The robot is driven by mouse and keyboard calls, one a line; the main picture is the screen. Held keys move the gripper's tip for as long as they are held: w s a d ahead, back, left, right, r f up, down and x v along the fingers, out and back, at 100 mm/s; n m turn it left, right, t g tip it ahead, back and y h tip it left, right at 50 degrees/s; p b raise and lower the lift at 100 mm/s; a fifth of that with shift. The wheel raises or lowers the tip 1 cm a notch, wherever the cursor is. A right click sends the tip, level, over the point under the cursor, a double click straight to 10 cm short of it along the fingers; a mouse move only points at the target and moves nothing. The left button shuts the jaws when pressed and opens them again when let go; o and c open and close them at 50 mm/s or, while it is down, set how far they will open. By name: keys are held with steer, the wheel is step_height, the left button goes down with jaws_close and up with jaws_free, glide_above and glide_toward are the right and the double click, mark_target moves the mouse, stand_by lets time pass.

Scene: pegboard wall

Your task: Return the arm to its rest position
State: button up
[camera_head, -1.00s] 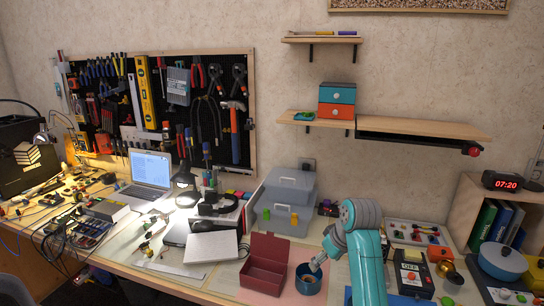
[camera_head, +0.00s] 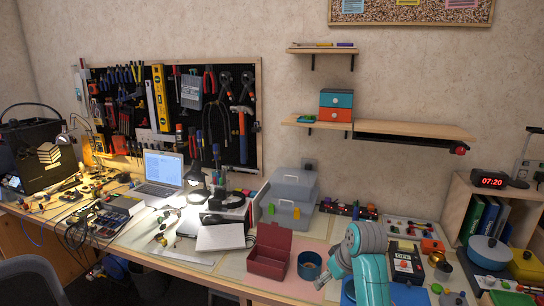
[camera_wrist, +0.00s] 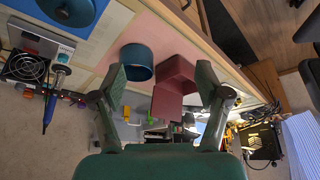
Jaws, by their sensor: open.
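My arm, teal and grey, rises at the lower right of the head view. My gripper (camera_head: 322,281) hangs at its end, just right of a blue round pot (camera_head: 309,265) on the desk. In the wrist view my gripper (camera_wrist: 165,88) has its two fingers wide apart with nothing between them. The blue pot (camera_wrist: 137,62) and an open dark red box (camera_wrist: 175,85) show beyond the fingers, apart from them. The red box (camera_head: 269,252) stands left of the pot in the head view.
A laptop (camera_head: 162,170), a desk lamp (camera_head: 195,183) and a grey toolbox (camera_head: 290,200) stand along the desk. A device with a dark panel (camera_head: 403,262) and a blue lidded pot (camera_head: 488,252) are to the right. Shelves (camera_head: 415,127) hang above. The air above the desk's middle is clear.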

steer(key=s+f+m+t, duration=0.1)
steer(key=s+f+t, duration=0.1)
steer(key=s+f, duration=0.75)
steer(key=s+f+m+t, duration=0.1)
steer(key=s+f+m, duration=0.1)
steer(key=s+f, duration=0.75)
steer(key=s+d+f+m+t+h, duration=0.1)
steer(key=s+f+t+h, duration=0.3)
steer(key=s, duration=0.9)
steer(key=s+r+t+y, duration=0.1)
steer(key=s+r, duration=0.7)
steer(key=s, duration=0.4)
steer(key=s+d+r+m+t, duration=0.1)
steer(key=s+r+t, duration=0.1)
steer(key=s+r, duration=0.7)
steer(key=s, duration=0.4)
steer(key=shift+r+y, duration=0.15)
steer(key=shift+y, duration=0.25)
